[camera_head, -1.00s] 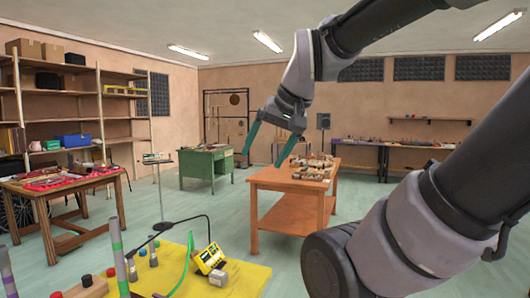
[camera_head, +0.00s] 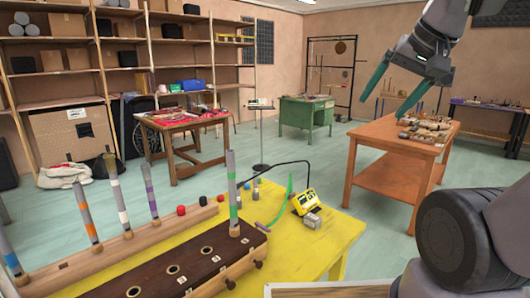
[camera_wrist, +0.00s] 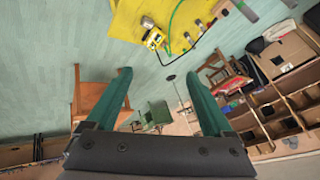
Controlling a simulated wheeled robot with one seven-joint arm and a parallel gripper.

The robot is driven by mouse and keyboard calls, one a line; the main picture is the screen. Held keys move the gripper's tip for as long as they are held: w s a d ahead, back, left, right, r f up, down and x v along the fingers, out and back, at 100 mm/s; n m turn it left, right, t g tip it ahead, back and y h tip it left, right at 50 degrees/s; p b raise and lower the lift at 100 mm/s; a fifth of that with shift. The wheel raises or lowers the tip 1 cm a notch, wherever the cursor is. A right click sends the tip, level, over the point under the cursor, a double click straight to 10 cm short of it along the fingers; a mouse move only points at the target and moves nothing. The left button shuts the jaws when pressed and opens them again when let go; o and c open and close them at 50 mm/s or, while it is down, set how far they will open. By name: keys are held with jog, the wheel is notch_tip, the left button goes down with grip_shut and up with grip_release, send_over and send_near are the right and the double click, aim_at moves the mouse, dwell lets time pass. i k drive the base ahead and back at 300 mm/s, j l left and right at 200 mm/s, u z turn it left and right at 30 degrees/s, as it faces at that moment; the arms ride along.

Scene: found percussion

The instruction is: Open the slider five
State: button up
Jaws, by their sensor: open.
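A dark wooden block (camera_head: 172,270) with a row of round holes lies on the yellow table (camera_head: 318,240) in the head view. Small wooden knobs (camera_head: 257,264) stick out of its front side; its left part is cut off by the frame. I cannot tell which one is slider five. A grey tube with a green band (camera_head: 233,195) stands upright at the block's right end. My gripper (camera_head: 384,106) is open and empty, high up at the right, far from the block. In the wrist view my gripper (camera_wrist: 159,73) shows both green fingers spread with nothing between them.
Several banded grey tubes (camera_head: 120,205) stand along a wooden rail behind the block. A yellow device (camera_head: 304,202) and a thin black bent arm are on the yellow table. An orange wooden table (camera_head: 385,150) stands right, a red-topped table (camera_head: 180,122) behind. Green floor lies between.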

aim_at(259, 264)
jog(key=k+j+u, duration=0.1)
jog(key=k+u, duration=0.15)
jog(key=k, duration=0.4)
jog(key=l+u, duration=0.1)
jog(key=u, duration=0.3)
jog(key=i+l+u, duration=0.1)
jog(key=u, duration=0.25)
jog(key=l+u, duration=0.2)
jog(key=u, duration=0.2)
jog(key=l+u, duration=0.15)
jog(key=u, duration=0.25)
jog(key=i+l, duration=0.2)
jog(key=i, duration=0.25)
jog(key=k+l+z, duration=0.15)
jog(key=z, duration=0.25)
jog(key=l+z, duration=0.4)
jog(key=k+j, duration=0.1)
jog(key=k, duration=0.1)
